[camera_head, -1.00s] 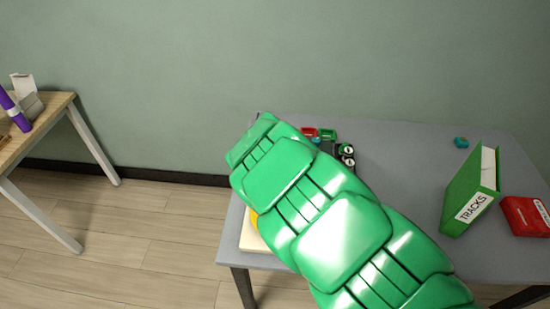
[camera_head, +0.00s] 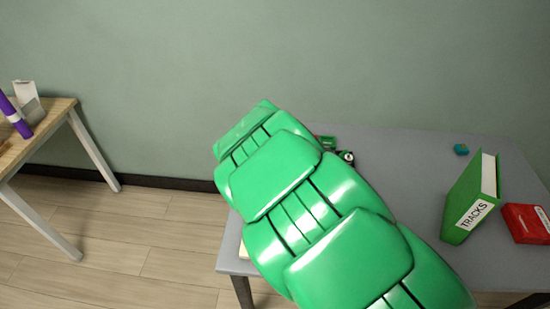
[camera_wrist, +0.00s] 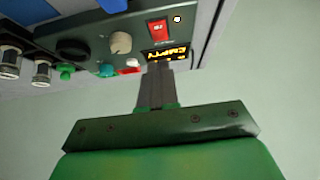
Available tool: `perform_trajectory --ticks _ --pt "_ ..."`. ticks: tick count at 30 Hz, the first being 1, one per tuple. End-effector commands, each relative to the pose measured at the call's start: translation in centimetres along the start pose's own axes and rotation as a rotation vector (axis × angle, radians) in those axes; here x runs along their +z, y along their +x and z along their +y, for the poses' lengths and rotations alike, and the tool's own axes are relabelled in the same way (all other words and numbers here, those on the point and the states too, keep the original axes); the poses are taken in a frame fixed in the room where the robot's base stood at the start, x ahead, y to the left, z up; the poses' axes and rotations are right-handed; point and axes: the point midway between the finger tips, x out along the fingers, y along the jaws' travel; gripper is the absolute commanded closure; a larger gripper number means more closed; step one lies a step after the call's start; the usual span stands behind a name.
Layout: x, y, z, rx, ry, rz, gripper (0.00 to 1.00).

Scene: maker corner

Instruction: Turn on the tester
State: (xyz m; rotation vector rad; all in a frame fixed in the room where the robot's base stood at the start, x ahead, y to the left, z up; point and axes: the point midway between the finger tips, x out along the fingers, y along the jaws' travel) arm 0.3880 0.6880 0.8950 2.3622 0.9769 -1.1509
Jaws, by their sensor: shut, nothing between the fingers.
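The tester (camera_wrist: 90,25) shows in the wrist view as a dark grey-green panel. It carries a red switch (camera_wrist: 158,31), a pale round knob (camera_wrist: 121,42), a black round part (camera_wrist: 73,50) and a small light spot (camera_wrist: 177,19). A small display (camera_wrist: 167,54) glows with orange letters that seem to read EMPTY. My gripper (camera_wrist: 160,68) is shut and empty, its tips close to the display, below the red switch. I cannot tell whether they touch the panel. In the head view my green arm hides the gripper and most of the tester.
In the wrist view, cylindrical parts (camera_wrist: 41,72) and green, teal and red pieces lie left of the fingers. On the grey table (camera_head: 415,165) stand a green TRACKS binder (camera_head: 471,200), a red box (camera_head: 526,223) and a small teal object (camera_head: 461,149). A wooden table (camera_head: 50,125) is at left.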

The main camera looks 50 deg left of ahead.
Motion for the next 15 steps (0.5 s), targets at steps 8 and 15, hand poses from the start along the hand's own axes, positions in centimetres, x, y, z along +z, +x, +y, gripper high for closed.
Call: perform_trajectory --ticks 8,15 --pt "0.8 -3.2 -0.1 -0.001 0.000 0.000 1.00" --pt "1.4 -5.8 -0.2 -0.002 -0.001 0.001 1.00"
